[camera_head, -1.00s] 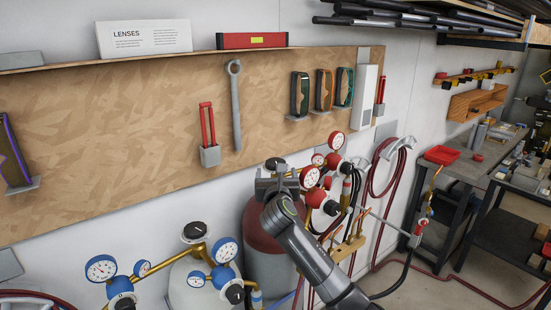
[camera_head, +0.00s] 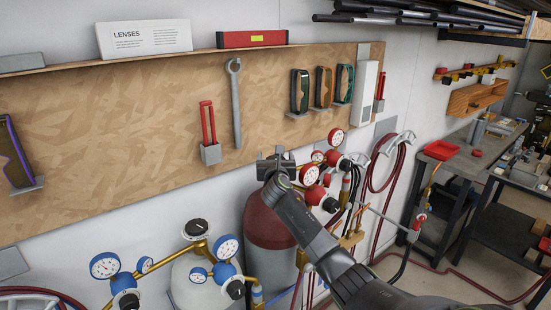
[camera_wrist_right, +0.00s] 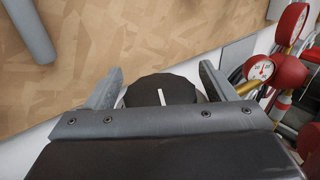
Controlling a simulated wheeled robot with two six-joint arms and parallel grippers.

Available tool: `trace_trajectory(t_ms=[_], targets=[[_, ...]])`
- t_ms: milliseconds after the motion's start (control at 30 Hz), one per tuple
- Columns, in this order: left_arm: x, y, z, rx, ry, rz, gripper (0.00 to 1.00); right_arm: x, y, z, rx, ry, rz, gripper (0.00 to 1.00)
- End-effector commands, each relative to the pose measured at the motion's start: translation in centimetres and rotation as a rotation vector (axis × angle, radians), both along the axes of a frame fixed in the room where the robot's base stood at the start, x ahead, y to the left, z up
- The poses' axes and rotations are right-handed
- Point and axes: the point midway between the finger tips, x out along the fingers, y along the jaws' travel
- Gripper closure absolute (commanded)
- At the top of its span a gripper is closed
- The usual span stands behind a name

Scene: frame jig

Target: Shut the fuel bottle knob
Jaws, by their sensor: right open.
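The fuel bottle (camera_head: 268,224) is the dark red cylinder in the head view, standing against the wall below the pegboard. Its black knob (camera_wrist_right: 150,88) shows in the right wrist view as a ribbed round cap with a white mark running nearly upright in the picture. My right gripper (camera_wrist_right: 161,72) is open, with one finger on each side of the knob and no clear grip on it. In the head view my right gripper (camera_head: 276,166) is at the top of the red bottle and hides the knob there. My left gripper is not in view.
Red regulators with gauges (camera_head: 309,174) and hoses stand close to the right of my gripper. A pale bottle with blue regulators (camera_head: 227,247) and its own black knob (camera_head: 197,228) is at the lower left. The pegboard (camera_head: 130,140) is close behind.

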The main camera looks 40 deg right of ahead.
Motion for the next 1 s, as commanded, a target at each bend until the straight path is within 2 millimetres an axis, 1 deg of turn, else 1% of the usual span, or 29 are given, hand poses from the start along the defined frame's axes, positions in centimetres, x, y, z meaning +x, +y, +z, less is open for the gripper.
trace_trajectory(t_ms=[167, 267, 500, 533, 767, 1000], targets=[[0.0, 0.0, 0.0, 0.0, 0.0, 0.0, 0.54, 0.0, 0.0, 0.0, 0.0, 0.0, 0.0, 0.23], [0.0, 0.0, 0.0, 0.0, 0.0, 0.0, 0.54, 0.0, 0.0, 0.0, 0.0, 0.0, 0.0, 0.34], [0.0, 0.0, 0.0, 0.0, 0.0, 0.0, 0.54, 0.0, 0.0, 0.0, 0.001, -0.001, 0.0, 0.66], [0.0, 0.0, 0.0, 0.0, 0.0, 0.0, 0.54, 0.0, 0.0, 0.0, 0.0, 0.0, 0.0, 0.67], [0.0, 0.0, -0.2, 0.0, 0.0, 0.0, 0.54, 0.0, 0.1, -0.1, 0.002, -0.001, -0.02, 0.67], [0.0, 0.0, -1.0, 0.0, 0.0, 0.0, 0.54, 0.0, 0.0, -0.2, 0.003, -0.001, -0.131, 0.67]])
